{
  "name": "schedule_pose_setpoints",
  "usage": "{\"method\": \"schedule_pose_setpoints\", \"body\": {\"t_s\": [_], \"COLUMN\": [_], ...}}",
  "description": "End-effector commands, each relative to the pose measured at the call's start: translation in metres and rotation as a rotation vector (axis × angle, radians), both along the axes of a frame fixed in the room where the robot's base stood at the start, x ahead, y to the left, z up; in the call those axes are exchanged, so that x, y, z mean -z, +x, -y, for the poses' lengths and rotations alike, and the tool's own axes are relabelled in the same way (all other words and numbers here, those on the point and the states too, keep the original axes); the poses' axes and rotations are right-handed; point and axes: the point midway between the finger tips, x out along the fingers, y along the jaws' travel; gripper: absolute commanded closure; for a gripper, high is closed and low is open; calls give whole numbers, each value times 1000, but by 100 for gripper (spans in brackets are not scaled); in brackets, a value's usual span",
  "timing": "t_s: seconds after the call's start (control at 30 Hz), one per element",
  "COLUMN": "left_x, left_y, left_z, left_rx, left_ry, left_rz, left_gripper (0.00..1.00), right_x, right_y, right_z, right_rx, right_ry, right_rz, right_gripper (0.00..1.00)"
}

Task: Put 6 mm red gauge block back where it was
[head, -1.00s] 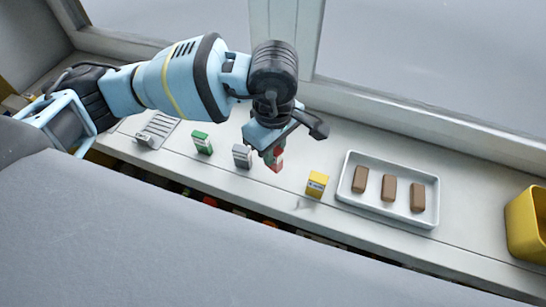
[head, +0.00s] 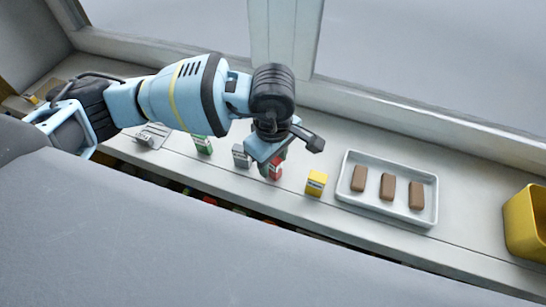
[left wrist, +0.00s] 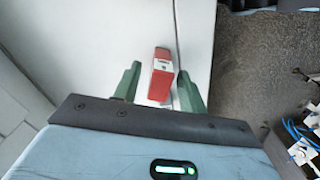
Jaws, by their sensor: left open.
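The red gauge block (head: 275,172) stands on the white sill, between the grey block and the yellow block. It is partly hidden by my left gripper (head: 269,162) in the head view. In the left wrist view the red block (left wrist: 160,77), with a pale label, lies between the two green fingers of my left gripper (left wrist: 158,75). The fingers are open, with a gap showing on each side of the block. My right gripper is not in view.
A green block (head: 203,146) and a grey block (head: 241,156) stand left of the red one, a yellow block (head: 316,183) right. A slotted grey plate (head: 152,136) lies far left. A white tray (head: 434,205) holds brown bars; a yellow bin (head: 526,225) stands far right.

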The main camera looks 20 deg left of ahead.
Motion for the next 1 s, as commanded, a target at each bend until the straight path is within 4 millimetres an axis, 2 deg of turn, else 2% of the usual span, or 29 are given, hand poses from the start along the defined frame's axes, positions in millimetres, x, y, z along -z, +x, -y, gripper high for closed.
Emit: {"method": "schedule_pose_setpoints", "body": {"t_s": [0.13, 0.27, 0.7, 0.83, 1.0], "left_x": [-2, -12, -95, -112, -122], "left_y": [0, 1, 0, 1, 0], "left_z": [0, 0, 1, 1, 0], "left_rx": [0, 0, 1, 1, 1], "left_ry": [0, 0, -1, -1, -1], "left_rz": [1, 2, 3, 2, 0], "left_gripper": [59, 59, 59, 59, 59], "right_x": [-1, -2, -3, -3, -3], "right_y": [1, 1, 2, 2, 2], "right_z": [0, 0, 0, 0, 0], "right_rx": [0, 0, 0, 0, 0], "right_ry": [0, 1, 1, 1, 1], "right_rz": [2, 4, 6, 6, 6], "right_gripper": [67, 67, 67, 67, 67]}}
